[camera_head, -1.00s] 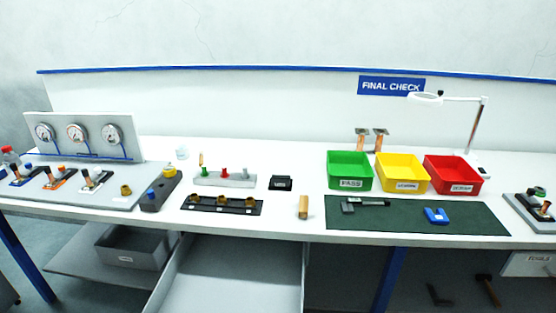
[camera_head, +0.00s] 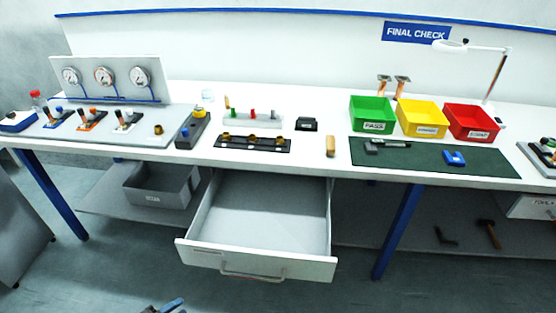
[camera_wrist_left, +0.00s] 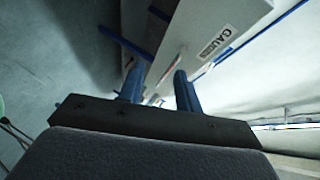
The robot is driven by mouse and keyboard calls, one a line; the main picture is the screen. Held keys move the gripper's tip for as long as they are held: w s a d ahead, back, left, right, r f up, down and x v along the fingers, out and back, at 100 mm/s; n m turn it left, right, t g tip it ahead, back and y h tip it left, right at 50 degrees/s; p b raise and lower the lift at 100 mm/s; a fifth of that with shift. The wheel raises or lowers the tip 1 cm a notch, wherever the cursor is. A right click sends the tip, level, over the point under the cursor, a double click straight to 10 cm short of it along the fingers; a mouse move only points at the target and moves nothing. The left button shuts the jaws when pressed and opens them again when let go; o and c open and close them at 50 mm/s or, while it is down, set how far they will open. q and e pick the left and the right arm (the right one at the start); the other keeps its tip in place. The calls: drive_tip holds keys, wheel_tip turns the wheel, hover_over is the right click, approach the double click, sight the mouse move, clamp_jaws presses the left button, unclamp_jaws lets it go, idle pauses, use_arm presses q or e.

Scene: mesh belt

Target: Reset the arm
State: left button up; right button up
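My left gripper (camera_head: 168,305) barely shows at the bottom edge of the head view, its blue fingertips low in front of the bench. In the left wrist view its two blue fingers (camera_wrist_left: 158,88) stand apart with a gap between them and hold nothing. A white panel with a caution label (camera_wrist_left: 215,42) lies beyond the fingers. My right gripper is in neither view.
An open, empty drawer (camera_head: 262,215) juts out below the bench (camera_head: 320,175). A grey bin (camera_head: 160,187) sits on the lower shelf. Green (camera_head: 371,114), yellow (camera_head: 422,119) and red (camera_head: 472,122) trays stand on top. The floor in front is clear.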

use_arm(q)
drive_tip(key=s+a+f+n+g+y, duration=0.1)
drive_tip(key=a+f+n+g+y, duration=0.1)
drive_tip(key=a+f+n+y, duration=0.75)
drive_tip(key=s+a+f+n+g+y, duration=0.2)
drive_tip(key=s+f+n+g, duration=0.4)
drive_tip(key=s+f, duration=0.75)
drive_tip(key=s+d+f+n+g+h, duration=0.1)
drive_tip(key=s+d+f+n+g, duration=0.25)
drive_tip(key=d+f, duration=0.5)
drive_tip(key=w+d+h, duration=0.1)
drive_tip(key=w+d, duration=0.1)
drive_tip(key=d, duration=0.7)
drive_tip(key=w+d+h, duration=0.2)
drive_tip(key=d, duration=0.8)
drive_tip(key=shift+w+r+n, duration=0.15)
drive_tip(key=shift+n, duration=0.25)
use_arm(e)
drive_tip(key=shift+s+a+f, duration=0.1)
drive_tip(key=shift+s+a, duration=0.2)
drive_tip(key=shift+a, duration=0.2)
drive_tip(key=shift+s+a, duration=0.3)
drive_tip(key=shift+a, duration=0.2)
use_arm(q)
drive_tip(key=shift+t, duration=0.25)
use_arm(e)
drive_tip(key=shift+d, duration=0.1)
